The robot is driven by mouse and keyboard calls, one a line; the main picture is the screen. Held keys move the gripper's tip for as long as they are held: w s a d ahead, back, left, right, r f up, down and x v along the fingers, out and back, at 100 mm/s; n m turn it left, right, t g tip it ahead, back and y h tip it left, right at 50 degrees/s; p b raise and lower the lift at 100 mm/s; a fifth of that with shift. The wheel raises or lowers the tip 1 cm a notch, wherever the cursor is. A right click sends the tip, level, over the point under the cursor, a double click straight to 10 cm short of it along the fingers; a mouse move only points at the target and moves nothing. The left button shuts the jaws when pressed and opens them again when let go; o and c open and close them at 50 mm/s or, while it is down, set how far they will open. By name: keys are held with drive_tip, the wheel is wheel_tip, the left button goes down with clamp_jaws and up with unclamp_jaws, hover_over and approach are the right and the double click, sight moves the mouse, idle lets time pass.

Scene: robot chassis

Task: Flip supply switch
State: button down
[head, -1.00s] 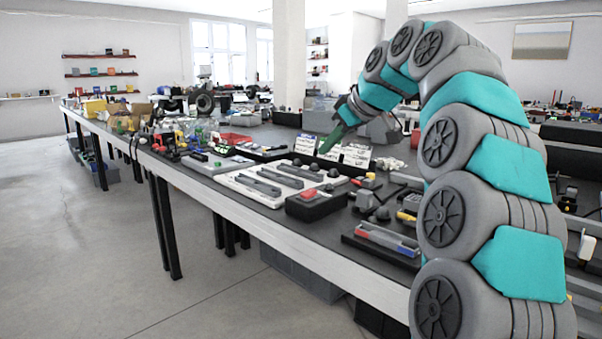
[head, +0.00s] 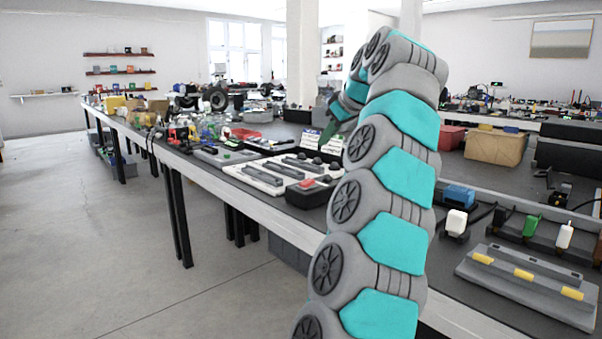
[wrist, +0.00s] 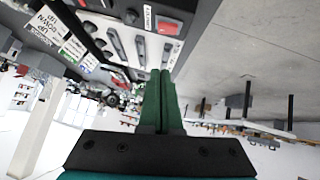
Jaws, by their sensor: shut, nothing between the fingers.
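My gripper (head: 326,136) has green fingers that are shut and empty, above the bench behind the white panel. In the wrist view its fingertips (wrist: 160,74) lie together, with the panel beyond them. A red rocker-like part (head: 307,184) sits on a dark box at the panel's near right corner. It also shows in the wrist view (wrist: 168,26), apart from the fingers. The white panel (head: 240,172) carries grey bars and dark knobs. White cards (wrist: 48,26) show the words UP and DOWN. I cannot tell which part is the supply switch.
The long bench (head: 262,205) is crowded with parts and tools. A grey tray with yellow pieces (head: 525,285) and a blue block (head: 458,196) lie at the right. A cardboard box (head: 496,148) stands on the bench behind. The floor (head: 90,240) at the left is clear.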

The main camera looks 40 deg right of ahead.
hover_over(307, 183)
drive_tip(key=f, duration=0.8)
drive_tip(key=shift+s+d, duration=0.35)
drive_tip(key=shift+s, duration=0.05)
drive_tip(key=shift+d+f+b, duration=0.2)
drive_tip(key=shift+f, duration=0.45)
drive_tip(key=shift+d+f+b, duration=0.15)
drive_tip(key=shift+f, duration=0.5)
drive_tip(key=shift+p, duration=0.5)
